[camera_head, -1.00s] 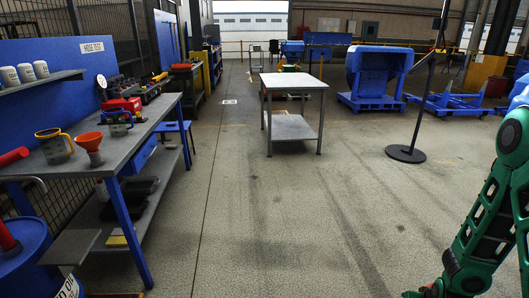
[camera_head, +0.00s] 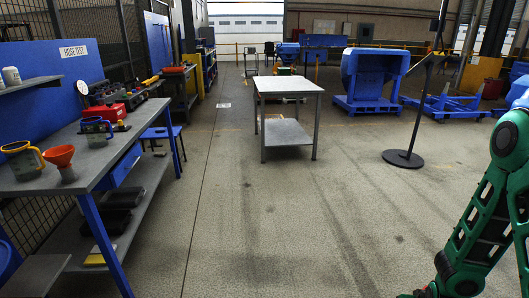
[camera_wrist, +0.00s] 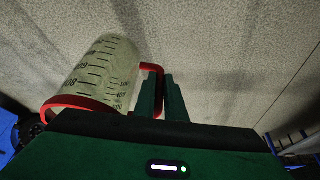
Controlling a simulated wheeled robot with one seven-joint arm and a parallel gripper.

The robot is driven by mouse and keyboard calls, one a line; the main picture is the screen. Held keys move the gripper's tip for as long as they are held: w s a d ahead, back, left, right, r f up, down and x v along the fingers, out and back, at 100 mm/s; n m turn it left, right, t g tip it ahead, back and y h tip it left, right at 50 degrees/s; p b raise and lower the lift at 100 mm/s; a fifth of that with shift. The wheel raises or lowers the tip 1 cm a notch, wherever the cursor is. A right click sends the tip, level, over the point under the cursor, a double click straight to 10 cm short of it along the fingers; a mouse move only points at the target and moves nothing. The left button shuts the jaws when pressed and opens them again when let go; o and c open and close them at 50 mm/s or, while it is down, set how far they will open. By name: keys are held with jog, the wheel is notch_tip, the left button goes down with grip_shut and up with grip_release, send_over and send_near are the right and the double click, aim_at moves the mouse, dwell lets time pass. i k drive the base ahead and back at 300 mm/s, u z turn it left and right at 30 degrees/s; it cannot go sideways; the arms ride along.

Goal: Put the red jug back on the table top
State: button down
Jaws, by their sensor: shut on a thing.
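The red jug (camera_wrist: 104,72) shows in the wrist view as a clear measuring jug with dark scale marks, a red rim and a red handle. My gripper (camera_wrist: 164,92) is shut on its handle, with the jug body left of the fingers. The jug is held off the floor. The head view does not show the jug or my gripper, only my green arm at the right. A table with a pale top (camera_head: 288,84) stands ahead in the head view, its top bare. My gripper's distance from it cannot be told.
A grey workbench (camera_head: 88,158) at the left carries a yellow-handled jug (camera_head: 22,160), an orange funnel (camera_head: 62,160), a blue-handled jug (camera_head: 96,131) and a red box (camera_head: 105,111). A black-based pole (camera_head: 403,159) stands right of the table. The floor between is clear.

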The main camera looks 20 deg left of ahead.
aim_at(78, 161)
jog(key=z, duration=0.05)
jog(key=i, duration=1.85)
jog(key=u, duration=2.7)
jog(key=i, duration=1)
jog(key=z, duration=0.1)
